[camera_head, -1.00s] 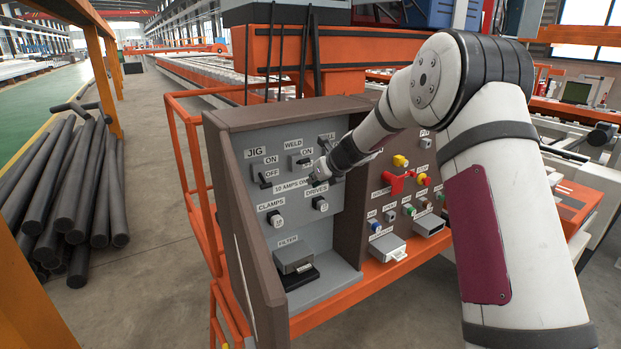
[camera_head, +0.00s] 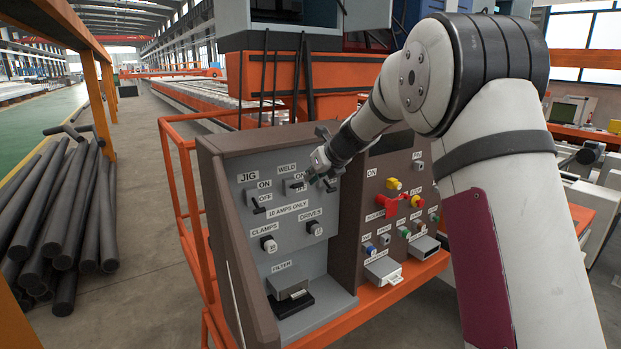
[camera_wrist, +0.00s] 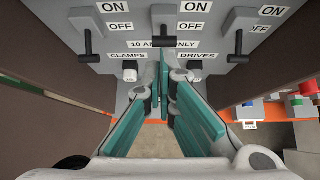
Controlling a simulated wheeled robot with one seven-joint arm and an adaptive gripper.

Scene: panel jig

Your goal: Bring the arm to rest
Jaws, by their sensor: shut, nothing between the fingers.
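My gripper (camera_head: 317,171) is at the upper right of the grey left half of the control panel (camera_head: 341,265), in front of the switch row. In the wrist view its teal fingers (camera_wrist: 164,82) are together and empty, pointing toward the panel. The JIG switch (camera_head: 257,204) and the WELD switch (camera_head: 294,186) are to its left. The wrist view shows three black levers, all hanging down: left (camera_wrist: 88,46), middle (camera_wrist: 165,40) and right (camera_wrist: 238,48). I cannot tell whether a fingertip touches the panel. My arm bends down to the panel from the upper right.
The CLAMPS knob (camera_head: 268,244) and DRIVES knob (camera_head: 314,227) sit below, above the FILTER box (camera_head: 288,285). The right half holds a red handle (camera_head: 391,204) and coloured buttons. Orange railing (camera_head: 187,205) stands at left; dark pipes (camera_head: 65,215) lie on the floor beyond.

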